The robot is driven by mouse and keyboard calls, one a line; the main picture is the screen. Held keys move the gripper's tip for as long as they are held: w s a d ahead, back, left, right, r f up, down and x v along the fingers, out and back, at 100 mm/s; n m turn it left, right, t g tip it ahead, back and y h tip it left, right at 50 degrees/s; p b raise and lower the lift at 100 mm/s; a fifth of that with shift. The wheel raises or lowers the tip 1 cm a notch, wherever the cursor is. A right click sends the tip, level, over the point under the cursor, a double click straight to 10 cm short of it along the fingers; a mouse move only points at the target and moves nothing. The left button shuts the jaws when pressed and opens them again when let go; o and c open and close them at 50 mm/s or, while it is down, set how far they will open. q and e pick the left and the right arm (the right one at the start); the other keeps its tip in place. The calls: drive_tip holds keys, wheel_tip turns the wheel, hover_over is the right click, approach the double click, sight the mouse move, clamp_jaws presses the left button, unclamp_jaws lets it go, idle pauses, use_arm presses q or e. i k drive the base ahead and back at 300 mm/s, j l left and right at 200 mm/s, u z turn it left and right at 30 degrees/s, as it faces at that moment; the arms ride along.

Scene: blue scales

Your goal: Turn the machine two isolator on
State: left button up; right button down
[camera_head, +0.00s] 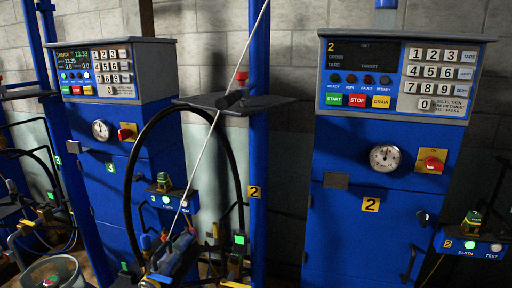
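Machine two (332,140) is the blue cabinet at the right, marked with a yellow "2" plate. Its isolator (431,161) is a red rotary knob on a yellow plate, at the right of the cabinet front, beside a round white dial gauge (385,157). The knob's exact setting is too small to read. The display (362,55) of machine two is dark, with only printed labels showing. Nothing covers the isolator. Neither of my grippers is in view.
Machine three (97,190) stands at the left with a lit display (84,60) and its own red-and-yellow isolator (127,132). A blue post (258,150), a black hose and a thin slanting rod stand between the machines. A small earth/test box (475,246) is at lower right.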

sight(431, 163)
drive_tip(key=z, duration=1.25)
